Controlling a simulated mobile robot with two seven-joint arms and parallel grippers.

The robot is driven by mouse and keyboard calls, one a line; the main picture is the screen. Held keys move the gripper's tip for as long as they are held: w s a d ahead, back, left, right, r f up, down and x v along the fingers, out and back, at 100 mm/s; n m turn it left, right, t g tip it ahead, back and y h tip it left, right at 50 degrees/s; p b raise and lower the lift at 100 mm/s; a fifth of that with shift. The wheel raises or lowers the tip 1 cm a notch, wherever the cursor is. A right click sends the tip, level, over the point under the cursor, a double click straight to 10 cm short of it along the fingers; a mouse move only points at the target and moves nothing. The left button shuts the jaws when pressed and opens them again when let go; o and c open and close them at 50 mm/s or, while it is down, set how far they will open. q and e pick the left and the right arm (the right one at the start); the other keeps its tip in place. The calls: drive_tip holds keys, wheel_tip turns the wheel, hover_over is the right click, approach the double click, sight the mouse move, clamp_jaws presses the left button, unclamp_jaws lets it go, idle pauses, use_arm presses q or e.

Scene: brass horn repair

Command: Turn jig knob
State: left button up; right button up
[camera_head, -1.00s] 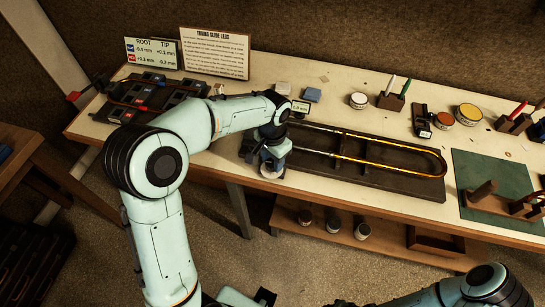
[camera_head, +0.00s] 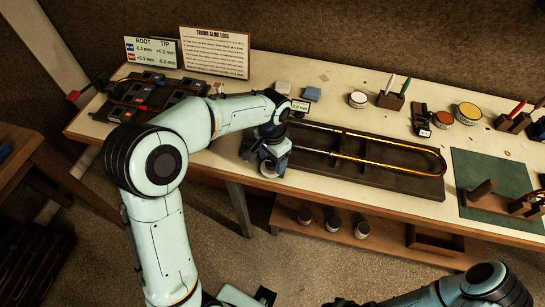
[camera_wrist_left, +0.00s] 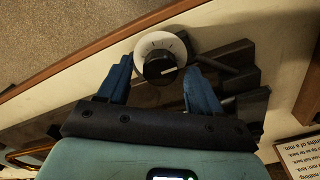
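The jig knob (camera_wrist_left: 160,68) is black with a pale pointer line and sits on a round white dial (camera_wrist_left: 181,44) with tick marks. In the head view the white dial (camera_head: 268,170) shows at the left front end of the dark slide jig (camera_head: 395,181), partly hidden by my gripper. My left gripper (camera_head: 268,160) points down over it. In the wrist view its two blue fingers (camera_wrist_left: 159,85) are apart, one on each side of the knob, with visible gaps. Contact is not seen. My right gripper is out of view; only part of that arm shows at the bottom right.
A brass slide (camera_head: 435,154) lies on the jig, with a small readout (camera_head: 300,107) behind its left end. A second dark fixture (camera_head: 140,98) is at the far left. Tins, a green mat (camera_head: 490,172) and tool blocks occupy the right. The front bench strip is clear.

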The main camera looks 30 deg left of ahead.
sight(273, 161)
use_arm(q)
wheel_tip(273, 161, up, 13)
drive_tip(key=p, duration=0.1)
drive_tip(key=shift+r+p, duration=0.2)
drive_tip(key=shift+p, duration=0.2)
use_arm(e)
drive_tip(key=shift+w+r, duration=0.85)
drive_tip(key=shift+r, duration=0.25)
